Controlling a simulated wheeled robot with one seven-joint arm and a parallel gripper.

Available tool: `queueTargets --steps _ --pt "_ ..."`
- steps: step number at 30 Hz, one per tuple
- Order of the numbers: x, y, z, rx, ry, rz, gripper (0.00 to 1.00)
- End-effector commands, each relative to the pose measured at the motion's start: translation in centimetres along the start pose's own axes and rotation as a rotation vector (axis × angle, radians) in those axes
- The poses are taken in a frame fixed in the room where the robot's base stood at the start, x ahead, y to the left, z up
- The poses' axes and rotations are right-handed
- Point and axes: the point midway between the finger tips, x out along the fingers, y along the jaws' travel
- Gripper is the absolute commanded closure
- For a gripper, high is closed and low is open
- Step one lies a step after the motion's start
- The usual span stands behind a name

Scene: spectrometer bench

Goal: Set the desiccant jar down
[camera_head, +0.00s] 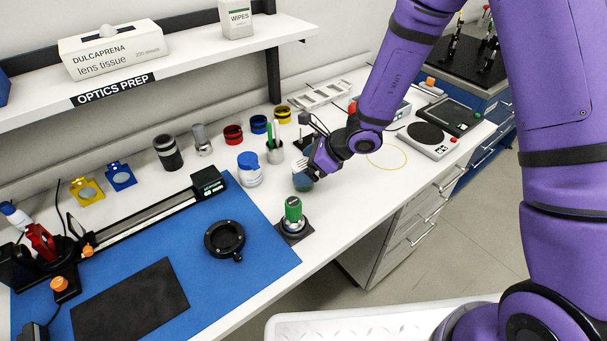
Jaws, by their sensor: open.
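A small dark teal, jar-like thing (302,181) is at the tip of my gripper (306,167), low over or on the white bench top. It looks like the desiccant jar, but the gripper partly hides it. My gripper is open, with its fingers at the top of this thing. I cannot tell whether they touch it, or whether its base rests on the bench.
A green-topped item (293,217) stands on a dark base in front. A cup of pens (274,150) is just behind left. A yellow ring (387,157) lies on clear bench to the right, before a balance (427,138). A blue mat (200,290) covers the left.

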Motion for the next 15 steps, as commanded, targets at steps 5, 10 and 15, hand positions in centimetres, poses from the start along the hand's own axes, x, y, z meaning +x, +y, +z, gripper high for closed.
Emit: queueTargets --steps 5,10,15 --pt "1.48 0.03 -0.06 0.000 0.001 0.000 0.06" --pt "1.57 0.00 -0.03 0.000 0.000 -0.001 0.06" --pt "1.55 0.00 -0.03 0.000 0.000 -0.001 0.29"
